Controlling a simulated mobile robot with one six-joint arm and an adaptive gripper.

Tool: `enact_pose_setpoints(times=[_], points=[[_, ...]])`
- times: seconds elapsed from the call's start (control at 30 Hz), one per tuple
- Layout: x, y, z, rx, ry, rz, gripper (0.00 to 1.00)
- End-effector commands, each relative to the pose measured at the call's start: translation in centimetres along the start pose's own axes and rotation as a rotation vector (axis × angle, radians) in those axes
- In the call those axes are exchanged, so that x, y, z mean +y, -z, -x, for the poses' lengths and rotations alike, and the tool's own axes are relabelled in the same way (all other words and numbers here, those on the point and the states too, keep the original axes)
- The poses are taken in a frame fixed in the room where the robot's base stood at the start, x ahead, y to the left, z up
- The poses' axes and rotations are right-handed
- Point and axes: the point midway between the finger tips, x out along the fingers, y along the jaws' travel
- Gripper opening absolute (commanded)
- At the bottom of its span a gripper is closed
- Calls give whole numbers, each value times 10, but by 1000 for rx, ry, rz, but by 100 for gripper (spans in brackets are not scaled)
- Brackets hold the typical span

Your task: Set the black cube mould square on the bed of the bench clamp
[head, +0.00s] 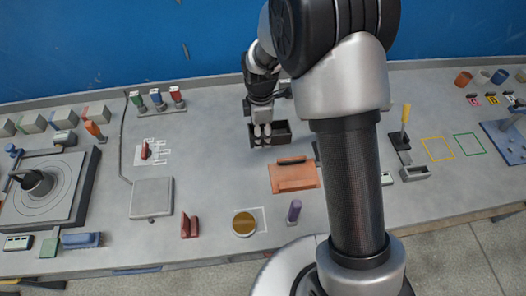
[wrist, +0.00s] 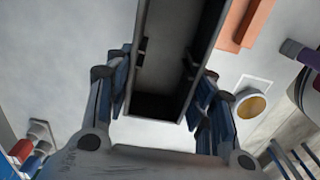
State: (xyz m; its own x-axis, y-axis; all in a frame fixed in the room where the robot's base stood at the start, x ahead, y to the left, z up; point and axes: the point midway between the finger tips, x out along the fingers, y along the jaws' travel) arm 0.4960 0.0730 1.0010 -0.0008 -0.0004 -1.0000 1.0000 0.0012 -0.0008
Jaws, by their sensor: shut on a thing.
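The black cube mould (head: 281,133) is a dark, open-topped box near the middle of the bench in the head view. My gripper (head: 262,134) is over its left part, shut on it. In the wrist view the mould (wrist: 168,105) runs between the two fingers of my gripper (wrist: 164,78), its dark inside facing the camera. I cannot tell whether it touches the bench. A black fixture with an upright yellow handle (head: 404,114) stands right of my arm and may be the bench clamp. Its bed is not clear, and my arm hides bench beside it.
An orange plate with a dark bar (head: 294,181) lies just in front of the mould. A round amber-topped item (head: 244,223) and a purple item (head: 294,211) stand nearer the front edge. A small grey tray (head: 415,174) lies near the yellow handle.

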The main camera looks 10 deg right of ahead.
Motion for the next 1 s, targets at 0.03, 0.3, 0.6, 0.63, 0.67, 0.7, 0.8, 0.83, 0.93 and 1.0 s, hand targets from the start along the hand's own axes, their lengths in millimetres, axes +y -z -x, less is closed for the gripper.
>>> enact_pose_setpoints(times=[0.03,0.3,0.6,0.63,0.67,0.7,0.8,0.83,0.93,1.0], points=[[-1,0,-17,-1,4,0,21],[0,0,-57,0,0,-1,21],[0,0,-89,0,1,-1,21],[0,0,-94,0,1,-1,21],[0,0,-98,0,1,-1,21],[0,0,-101,0,0,-1,21],[1,0,-101,0,-2,-1,21],[1,0,-101,0,-2,-1,21],[1,0,-100,0,-2,-1,21],[1,0,-102,0,-2,-1,21]])
